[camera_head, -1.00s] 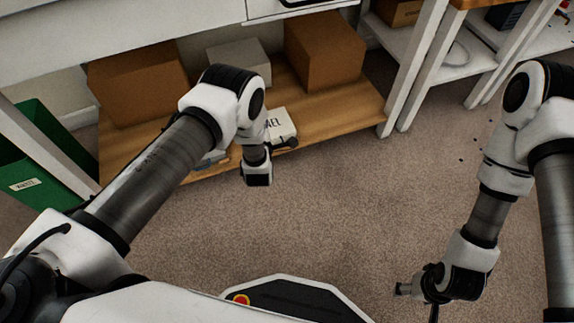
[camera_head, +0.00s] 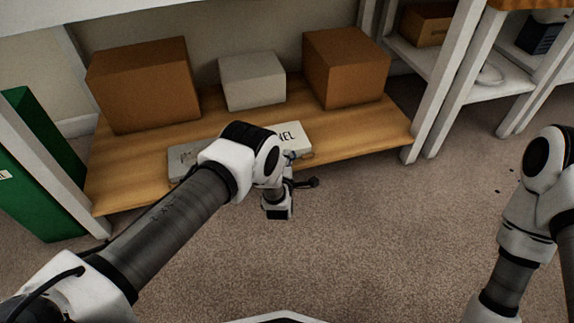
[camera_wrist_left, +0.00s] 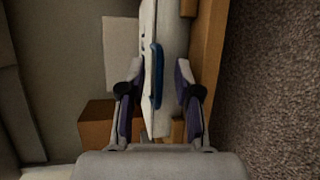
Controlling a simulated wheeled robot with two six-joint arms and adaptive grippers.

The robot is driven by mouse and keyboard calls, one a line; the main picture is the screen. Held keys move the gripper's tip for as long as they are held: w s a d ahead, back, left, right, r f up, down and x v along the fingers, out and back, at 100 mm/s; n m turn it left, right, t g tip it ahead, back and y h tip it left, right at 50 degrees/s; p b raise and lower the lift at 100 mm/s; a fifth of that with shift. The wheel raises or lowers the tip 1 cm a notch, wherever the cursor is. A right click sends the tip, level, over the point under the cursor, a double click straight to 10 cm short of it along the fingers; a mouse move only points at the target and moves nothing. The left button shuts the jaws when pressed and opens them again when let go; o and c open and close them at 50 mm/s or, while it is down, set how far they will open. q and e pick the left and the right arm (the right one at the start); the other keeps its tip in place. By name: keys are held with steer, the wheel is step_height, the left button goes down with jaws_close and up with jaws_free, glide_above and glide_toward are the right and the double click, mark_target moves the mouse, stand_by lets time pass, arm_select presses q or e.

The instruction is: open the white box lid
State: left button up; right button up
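A flat white box (camera_head: 300,138) with dark lettering lies on the low wooden shelf, partly hidden behind my left arm. My left gripper (camera_head: 296,165) is at its front side, largely covered by my own wrist. In the left wrist view the white box (camera_wrist_left: 171,30) runs down the middle, with a thin white edge on its left side and a dark blue bar (camera_wrist_left: 158,76). The fingers of my left gripper (camera_wrist_left: 160,82) are open on either side of the blue bar, apparently not clamped. The lid looks closed. My right gripper is out of view.
Brown cartons (camera_head: 145,84) (camera_head: 345,67) and a pale grey box (camera_head: 252,80) stand at the shelf's back. A green bin (camera_head: 40,165) is at left. White shelf legs (camera_head: 440,90) stand at right. The carpet (camera_head: 380,240) in front is clear.

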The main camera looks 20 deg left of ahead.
arm_select(q)
jaws_close()
steer(key=shift+r, duration=0.15)
